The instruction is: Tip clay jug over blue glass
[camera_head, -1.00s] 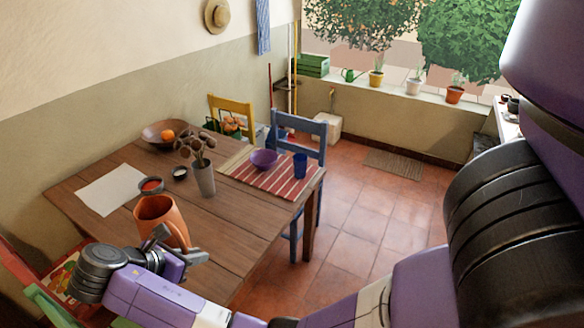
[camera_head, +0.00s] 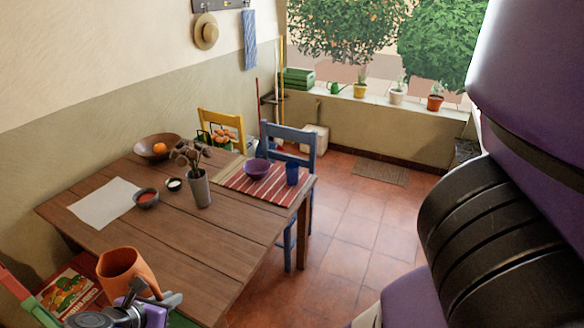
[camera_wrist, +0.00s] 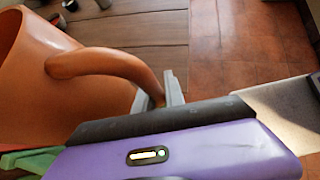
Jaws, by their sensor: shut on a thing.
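The clay jug (camera_head: 121,266) is orange-brown with a wide mouth and a side handle. It is roughly upright at the table's near left corner in the head view. My gripper (camera_head: 152,302) is shut on its handle, and the wrist view shows the jug (camera_wrist: 30,90) at left with the handle (camera_wrist: 115,66) running into the jaws (camera_wrist: 160,98). The blue glass (camera_head: 292,173) stands upright on the red striped mat (camera_head: 262,190) at the table's far right, well apart from the jug. The glass does not show in the wrist view.
The table (camera_head: 190,262) also bears a purple bowl (camera_head: 257,167), a grey pot of dark utensils (camera_head: 199,190), small bowls, white paper (camera_head: 104,203) and a wooden fruit bowl (camera_head: 150,152). A blue chair (camera_head: 300,150) stands close behind the glass. The table's near middle is clear.

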